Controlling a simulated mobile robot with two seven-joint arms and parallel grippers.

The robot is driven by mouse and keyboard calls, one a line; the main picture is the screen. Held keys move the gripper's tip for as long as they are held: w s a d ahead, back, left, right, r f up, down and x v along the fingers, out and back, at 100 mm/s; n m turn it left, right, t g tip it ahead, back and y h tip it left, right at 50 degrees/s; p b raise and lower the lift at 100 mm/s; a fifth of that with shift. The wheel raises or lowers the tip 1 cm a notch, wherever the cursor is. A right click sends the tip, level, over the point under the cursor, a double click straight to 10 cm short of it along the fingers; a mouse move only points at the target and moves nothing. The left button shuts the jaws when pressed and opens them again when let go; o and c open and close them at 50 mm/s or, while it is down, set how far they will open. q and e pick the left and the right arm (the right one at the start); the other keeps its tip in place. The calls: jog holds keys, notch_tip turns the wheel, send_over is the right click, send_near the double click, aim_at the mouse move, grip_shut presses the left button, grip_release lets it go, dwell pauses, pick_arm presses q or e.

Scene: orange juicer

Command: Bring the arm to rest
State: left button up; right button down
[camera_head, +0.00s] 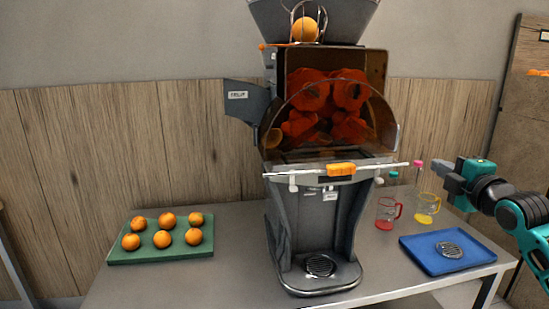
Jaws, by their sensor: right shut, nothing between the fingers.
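My right gripper (447,174) is at the right side of the head view, held in the air above the table and pointing left. It is shut and empty. It is apart from the juicer, the cups and the blue tray below it. My right arm comes in from the right edge, with teal and black links. My left gripper is not in view. The orange juicer (311,225) stands in the middle of the table, with a dark see-through cover over red drums. An orange (305,29) sits in the wire feed at its top.
A green tray (120,256) with several oranges lies on the table (232,276) at the left. A red cup (386,213) and a yellow cup (427,205) stand right of the juicer. A blue tray (474,262) holding a round drain grate (450,250) lies at the right.

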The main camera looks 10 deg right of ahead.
jog(key=s+a+f+m+g+y, duration=0.15)
jog(key=a+f, duration=0.25)
jog(key=f, duration=0.4)
jog(key=s+a+f+m+g, duration=0.1)
jog(key=s+a+f+m, duration=0.2)
jog(key=f, duration=0.5)
jog(key=s+a+f+m+g, duration=0.1)
jog(key=s+a+f, duration=0.1)
jog(key=a+f, duration=0.45)
jog(key=s+a+f+m+g, duration=0.1)
jog(key=s+a+f+m, duration=0.3)
jog(key=s+a+f, duration=0.3)
jog(key=s+a+f+m+g+y, duration=0.1)
jog(key=s+a+f+m, duration=0.4)
jog(key=s, duration=0.7)
notch_tip(320, 180, down, 4)
jog(key=shift+s+a+f+g+p, duration=0.1)
jog(key=shift+s+a+g+p, duration=0.3)
jog(key=shift+a+g, duration=0.5)
jog(key=shift+w+d+y, duration=0.1)
jog(key=shift+y, duration=0.15)
